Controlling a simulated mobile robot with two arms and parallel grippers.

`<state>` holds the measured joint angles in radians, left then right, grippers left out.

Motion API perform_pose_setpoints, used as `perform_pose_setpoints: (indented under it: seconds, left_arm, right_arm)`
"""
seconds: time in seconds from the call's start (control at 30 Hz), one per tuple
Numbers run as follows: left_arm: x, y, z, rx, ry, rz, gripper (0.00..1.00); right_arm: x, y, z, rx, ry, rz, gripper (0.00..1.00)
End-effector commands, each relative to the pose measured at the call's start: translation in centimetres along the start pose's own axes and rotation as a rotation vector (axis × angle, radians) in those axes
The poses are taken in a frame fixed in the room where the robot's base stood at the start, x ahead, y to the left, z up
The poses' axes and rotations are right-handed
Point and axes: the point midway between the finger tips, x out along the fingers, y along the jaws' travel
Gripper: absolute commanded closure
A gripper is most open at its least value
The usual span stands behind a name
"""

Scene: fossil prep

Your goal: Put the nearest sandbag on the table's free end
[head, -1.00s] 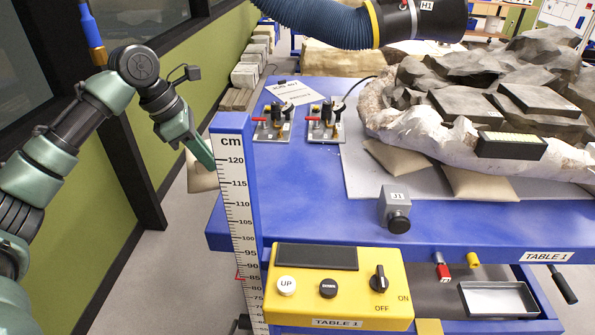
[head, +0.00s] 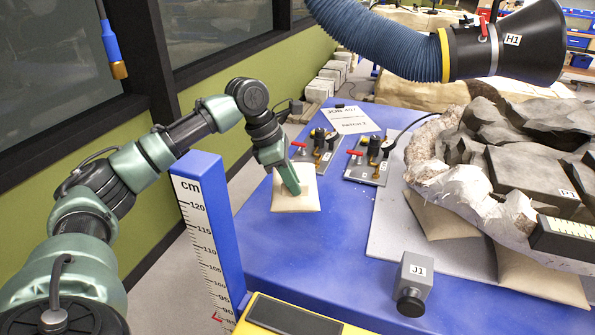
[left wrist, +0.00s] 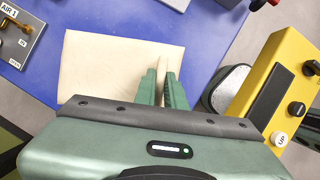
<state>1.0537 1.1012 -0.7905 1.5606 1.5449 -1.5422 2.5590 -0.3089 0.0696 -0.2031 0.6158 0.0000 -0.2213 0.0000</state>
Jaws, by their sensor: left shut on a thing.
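In the left wrist view, the green fingers (left wrist: 167,80) pinch the edge region of the sandbag (left wrist: 105,62), which looks flat over the blue surface. I cannot tell whether its underside touches the table. Two more sandbags (head: 437,217) (head: 535,277) lie under the front of the fossil jacket (head: 460,205). My right gripper is not in view.
A blue cm height post (head: 205,215) stands in front of the table's left corner. Valve plates (head: 318,150) (head: 370,163) and a paper sheet (head: 353,120) lie behind the sandbag. A black hood (head: 510,45) hangs above. Bare blue table lies right of the sandbag.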

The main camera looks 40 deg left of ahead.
Motion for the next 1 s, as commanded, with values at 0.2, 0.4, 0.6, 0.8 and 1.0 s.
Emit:
perform_pose_setpoints:
  seconds: [0.2, 0.4, 0.6, 0.8, 1.0]
  left_arm:
    - [4.2, 0.1, -1.6, 0.002, -0.006, 0.004, 1.00]
    - [7.3, 0.1, -2.9, 0.002, -0.007, 0.005, 1.00]
    - [8.5, 0.1, -3.3, 0.003, -0.009, 0.007, 1.00]
    - [10.7, 0.1, -4.2, 0.002, -0.007, 0.005, 1.00]
    - [12.3, 0.1, -4.8, 0.003, -0.009, 0.008, 1.00]
  right_arm:
    - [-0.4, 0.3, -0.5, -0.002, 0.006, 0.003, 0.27]
    - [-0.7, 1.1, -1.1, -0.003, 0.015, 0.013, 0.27]
    - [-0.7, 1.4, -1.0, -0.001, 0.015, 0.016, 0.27]
    - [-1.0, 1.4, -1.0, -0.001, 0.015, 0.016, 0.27]
    - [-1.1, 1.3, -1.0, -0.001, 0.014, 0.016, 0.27]
